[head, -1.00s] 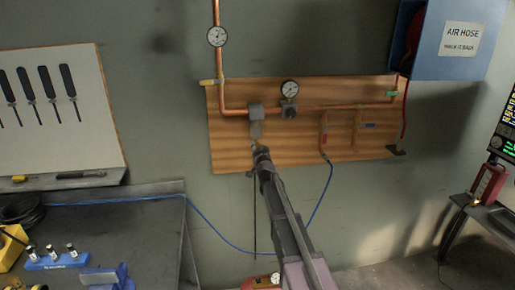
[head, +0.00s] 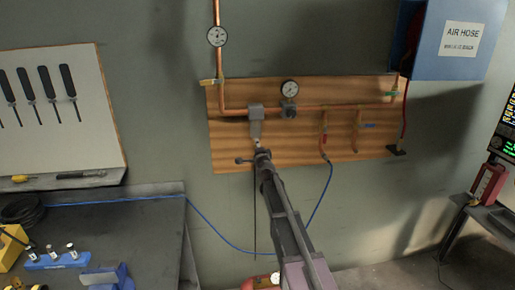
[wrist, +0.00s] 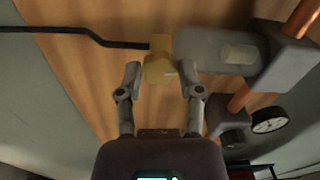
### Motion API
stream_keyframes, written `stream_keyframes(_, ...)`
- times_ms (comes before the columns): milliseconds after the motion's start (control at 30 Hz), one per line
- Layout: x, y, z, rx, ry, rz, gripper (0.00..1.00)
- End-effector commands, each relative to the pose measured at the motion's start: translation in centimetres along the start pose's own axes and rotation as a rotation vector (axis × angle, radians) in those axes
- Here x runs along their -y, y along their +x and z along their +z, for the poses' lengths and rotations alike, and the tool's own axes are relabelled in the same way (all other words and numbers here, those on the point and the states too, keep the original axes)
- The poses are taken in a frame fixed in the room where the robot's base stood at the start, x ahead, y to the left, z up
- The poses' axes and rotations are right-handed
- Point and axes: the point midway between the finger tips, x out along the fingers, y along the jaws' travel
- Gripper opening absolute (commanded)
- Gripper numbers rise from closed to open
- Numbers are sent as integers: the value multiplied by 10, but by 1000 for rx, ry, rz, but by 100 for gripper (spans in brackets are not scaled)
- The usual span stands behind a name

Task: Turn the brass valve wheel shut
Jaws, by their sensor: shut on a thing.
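The brass valve wheel (wrist: 158,69) sits at the lower end of a grey filter body (wrist: 215,50) in the wrist view. My gripper (wrist: 161,76) has one finger on each side of the wheel and is shut on it. The fingers hide parts of its sides. In the head view my gripper (head: 260,156) is just below the grey filter (head: 255,125), on the wooden board. The wheel itself is mostly hidden there by my gripper.
A dark thin tube (wrist: 90,36) runs from the wheel's fitting. Copper pipe (head: 345,107) and a gauge (head: 289,88) are close on the wooden board (head: 225,150). A blue hose (head: 320,205) hangs to the right of my arm. A workbench (head: 140,225) stands at left.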

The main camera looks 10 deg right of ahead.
Motion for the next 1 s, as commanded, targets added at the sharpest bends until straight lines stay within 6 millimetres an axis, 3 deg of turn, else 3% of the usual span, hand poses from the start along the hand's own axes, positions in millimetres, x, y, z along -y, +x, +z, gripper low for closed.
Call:
stream_keyframes(300,1,2,0,-2,132,-1,0)
stream_keyframes(767,1,2,0,-2,148,-1,0)
stream_keyframes(800,1,2,0,-2,148,-1,54)
stream_keyframes(900,1,2,0,-1,147,-1,82)
stream_keyframes(1000,0,1,0,-1,147,-1,82)
